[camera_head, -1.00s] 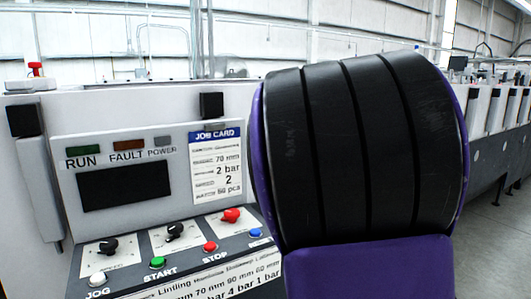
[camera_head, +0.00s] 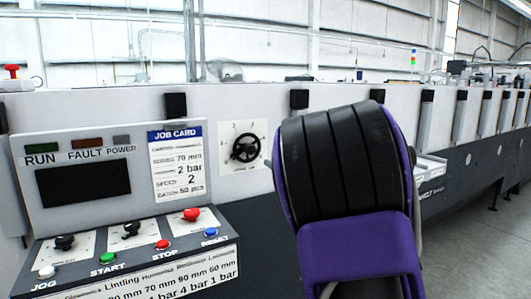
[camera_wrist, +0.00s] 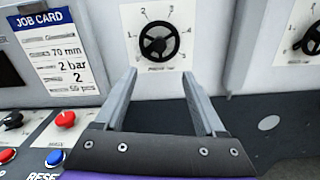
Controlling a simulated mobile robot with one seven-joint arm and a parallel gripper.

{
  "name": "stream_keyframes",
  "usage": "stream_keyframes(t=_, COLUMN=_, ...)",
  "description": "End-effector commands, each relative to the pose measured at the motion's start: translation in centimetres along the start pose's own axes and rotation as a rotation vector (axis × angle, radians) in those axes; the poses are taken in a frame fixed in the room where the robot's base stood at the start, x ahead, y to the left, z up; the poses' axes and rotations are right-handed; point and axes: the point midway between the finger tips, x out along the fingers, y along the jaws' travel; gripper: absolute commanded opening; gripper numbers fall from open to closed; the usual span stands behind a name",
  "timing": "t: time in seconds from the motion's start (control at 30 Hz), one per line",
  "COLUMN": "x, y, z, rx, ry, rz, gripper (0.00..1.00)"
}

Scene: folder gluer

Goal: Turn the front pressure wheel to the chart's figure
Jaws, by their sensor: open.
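A black handwheel (camera_wrist: 158,43) on a white dial plate with figures around it is straight ahead in the wrist view; the head view shows it (camera_head: 246,148) right of the job card. A second handwheel (camera_wrist: 313,40) is cut off at the wrist view's right edge. I cannot read which wheel is labelled the front pressure wheel. My gripper (camera_wrist: 159,73) is open and empty, its fingertips below and in front of the first wheel, apart from it. In the head view my arm hides the gripper. The chart (camera_head: 150,285) is on the console's front edge, partly cut off.
The job card (camera_head: 176,163) reads 70 mm and 2 bar. The console (camera_head: 135,255) carries black and red knobs and coloured push buttons at left. A dark screen (camera_head: 84,183) is above it. The machine runs on to the right, with clear floor (camera_head: 485,245) beside it.

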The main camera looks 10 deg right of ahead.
Motion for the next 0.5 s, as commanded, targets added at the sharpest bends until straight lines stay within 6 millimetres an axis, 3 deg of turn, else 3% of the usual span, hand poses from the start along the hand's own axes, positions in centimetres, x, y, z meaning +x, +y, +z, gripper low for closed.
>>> stream_keyframes(t=0.17, x=1.6, y=0.1, z=-0.2, rx=-0.005, ry=0.002, rz=0.004, gripper=0.72)
stream_keyframes(t=0.5, x=8.7, y=0.1, z=-0.1, rx=-0.005, ry=0.002, rz=0.004, gripper=0.72)
